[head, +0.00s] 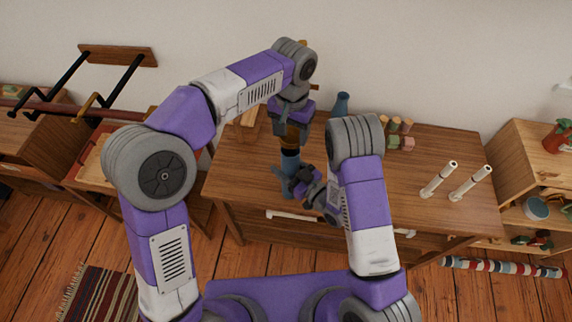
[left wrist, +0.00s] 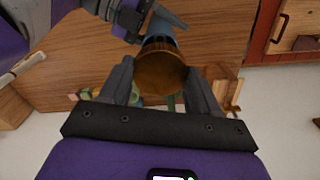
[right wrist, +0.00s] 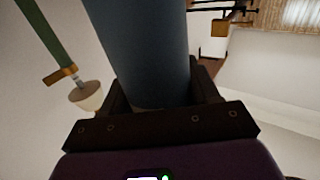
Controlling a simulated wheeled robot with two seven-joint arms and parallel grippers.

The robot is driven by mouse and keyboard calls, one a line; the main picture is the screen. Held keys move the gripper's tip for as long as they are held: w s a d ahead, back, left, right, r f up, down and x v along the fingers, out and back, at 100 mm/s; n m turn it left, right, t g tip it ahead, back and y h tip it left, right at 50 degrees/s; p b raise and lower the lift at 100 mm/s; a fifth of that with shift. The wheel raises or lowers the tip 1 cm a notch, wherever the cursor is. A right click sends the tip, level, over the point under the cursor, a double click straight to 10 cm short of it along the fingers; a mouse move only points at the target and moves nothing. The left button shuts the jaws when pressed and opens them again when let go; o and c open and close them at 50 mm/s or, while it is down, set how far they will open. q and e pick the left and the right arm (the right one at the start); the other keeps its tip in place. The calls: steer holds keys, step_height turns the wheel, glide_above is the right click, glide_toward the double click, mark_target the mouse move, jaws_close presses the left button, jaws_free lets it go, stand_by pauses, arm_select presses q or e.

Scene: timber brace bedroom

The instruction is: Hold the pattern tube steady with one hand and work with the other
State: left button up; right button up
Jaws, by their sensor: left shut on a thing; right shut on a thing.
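The pattern tube stands roughly upright over the desk, with a blue body (head: 290,160) and a brown upper part (head: 292,135). My left gripper (head: 291,117) comes from above and is shut on the brown part. In the left wrist view the tube's round brown end (left wrist: 162,73) sits between the fingers (left wrist: 160,85). My right gripper (head: 287,182) is lower and shut on the blue body, which fills the space between its fingers (right wrist: 160,92) in the right wrist view (right wrist: 145,45). The tube's lower end is partly hidden by my right gripper.
The wooden desk (head: 242,170) has a blue bottle (head: 341,104) and several small blocks (head: 400,142) at the back. An open shelf (head: 515,165) stands further right. The desk's right-middle top is clear.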

mark_target(290, 166)
arm_select(q)
steer(key=shift+f, duration=1.3)
steer(key=shift+f, duration=0.9)
steer(key=shift+f, duration=0.55)
